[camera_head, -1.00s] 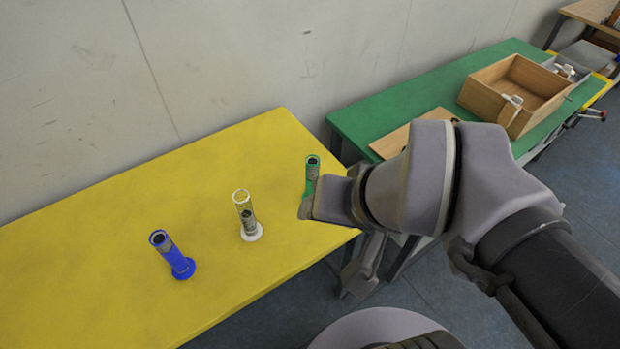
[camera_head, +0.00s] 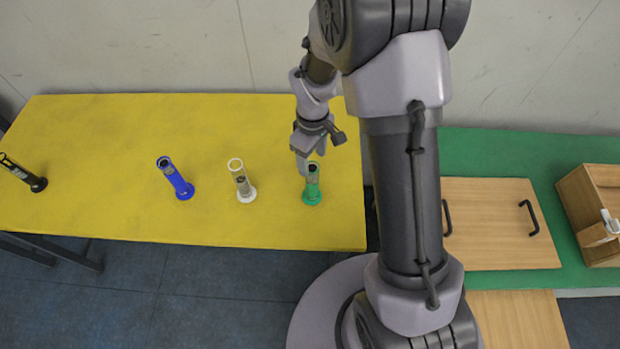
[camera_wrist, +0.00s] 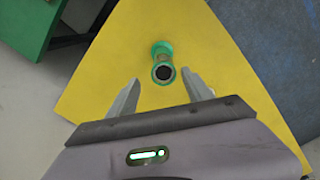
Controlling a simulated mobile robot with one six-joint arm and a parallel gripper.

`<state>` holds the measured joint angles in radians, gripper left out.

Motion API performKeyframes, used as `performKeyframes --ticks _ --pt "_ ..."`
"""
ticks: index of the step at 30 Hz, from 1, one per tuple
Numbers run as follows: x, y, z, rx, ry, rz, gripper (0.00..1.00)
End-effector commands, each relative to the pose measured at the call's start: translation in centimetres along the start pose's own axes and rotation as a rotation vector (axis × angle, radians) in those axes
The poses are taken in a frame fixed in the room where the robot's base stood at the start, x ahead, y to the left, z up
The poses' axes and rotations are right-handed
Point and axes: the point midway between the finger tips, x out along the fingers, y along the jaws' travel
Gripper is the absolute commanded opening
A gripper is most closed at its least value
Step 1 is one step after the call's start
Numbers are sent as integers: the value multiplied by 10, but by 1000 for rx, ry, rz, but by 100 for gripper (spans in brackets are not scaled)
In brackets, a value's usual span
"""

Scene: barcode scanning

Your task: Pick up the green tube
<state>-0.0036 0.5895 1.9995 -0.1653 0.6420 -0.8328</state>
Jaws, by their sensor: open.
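The green tube (camera_head: 312,184) stands upright on a green foot near the right end of the yellow table (camera_head: 120,125). In the wrist view the tube (camera_wrist: 162,52) shows from above, its dark open end towards me, just beyond the gap between my fingertips and lined up with it. My gripper (camera_wrist: 160,90) is open and empty. In the head view my gripper (camera_head: 304,160) is at the tube's upper left, overlapping its top edge; whether it touches cannot be told.
A white tube (camera_head: 241,182), a blue tube (camera_head: 177,180) and a black tube (camera_head: 24,175) stand to the left on the yellow table. A green table (camera_head: 500,150) at right holds a wooden panel (camera_head: 485,225) with handles and a wooden box (camera_head: 575,215). The back of the yellow table is clear.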

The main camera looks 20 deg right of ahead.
Motion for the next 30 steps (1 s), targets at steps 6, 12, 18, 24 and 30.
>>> performKeyframes --ticks 6,12,18,24,30 --pt "38 0 0 3 0 -1 59" --pt "77 -9 3 2 -1 -1 59" --pt "91 -8 3 3 1 0 59" --pt "90 -8 3 3 1 0 48" --pt "90 -8 3 3 1 0 8"
